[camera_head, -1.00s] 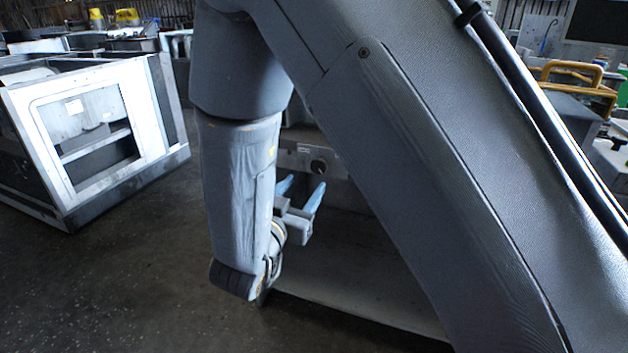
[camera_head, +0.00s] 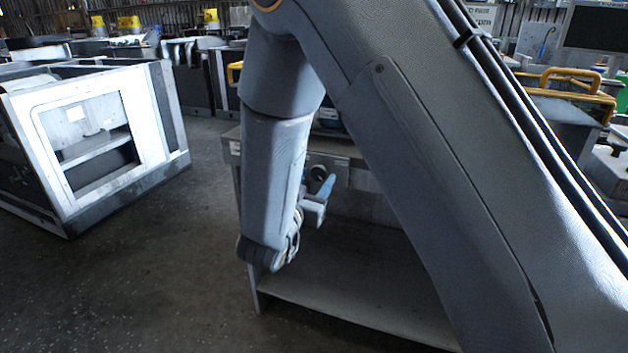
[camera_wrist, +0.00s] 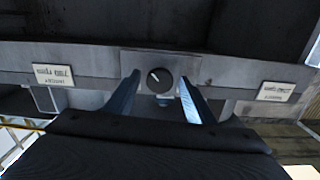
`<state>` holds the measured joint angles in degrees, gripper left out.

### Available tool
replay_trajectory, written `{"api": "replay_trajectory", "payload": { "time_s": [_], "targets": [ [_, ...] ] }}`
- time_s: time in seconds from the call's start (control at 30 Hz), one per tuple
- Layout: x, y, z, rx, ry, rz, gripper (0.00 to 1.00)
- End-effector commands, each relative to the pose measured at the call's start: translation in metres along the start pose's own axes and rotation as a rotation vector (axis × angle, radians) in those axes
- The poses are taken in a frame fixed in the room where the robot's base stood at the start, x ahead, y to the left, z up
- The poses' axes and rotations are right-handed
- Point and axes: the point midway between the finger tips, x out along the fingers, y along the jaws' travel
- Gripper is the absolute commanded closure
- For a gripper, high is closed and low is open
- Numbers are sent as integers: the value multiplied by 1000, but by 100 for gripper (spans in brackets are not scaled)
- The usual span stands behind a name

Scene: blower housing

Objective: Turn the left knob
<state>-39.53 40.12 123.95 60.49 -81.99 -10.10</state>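A dark round knob (camera_wrist: 159,80) with a pale pointer line sits on a grey metal panel in the wrist view. In the head view the knob (camera_head: 318,172) shows just behind a blue finger. My gripper (camera_wrist: 160,77) is open, with one blue finger on each side of the knob in the wrist picture. Gaps show between the fingers and the knob, and I cannot tell how deep the fingertips reach. In the head view my gripper (camera_head: 316,186) is partly hidden behind my forearm. No second knob is visible.
White label plates (camera_wrist: 53,76) and (camera_wrist: 277,92) flank the knob's panel. Below the panel is a grey shelf (camera_head: 350,300) with an open space above it. A white-framed metal housing (camera_head: 90,140) stands on the floor at left. Dark floor lies between them.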

Motion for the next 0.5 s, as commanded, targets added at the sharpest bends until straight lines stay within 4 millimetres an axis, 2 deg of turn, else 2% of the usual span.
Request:
{"api": "replay_trajectory", "payload": {
  "time_s": [0.03, 0.2, 0.5],
  "targets": [
    [0, 0, 0, 0, 0, 0, 60],
    [0, 0, 0, 0, 0, -1, 89],
    [-1, 0, -1, -34, -1, -1, 89]
  ]
}}
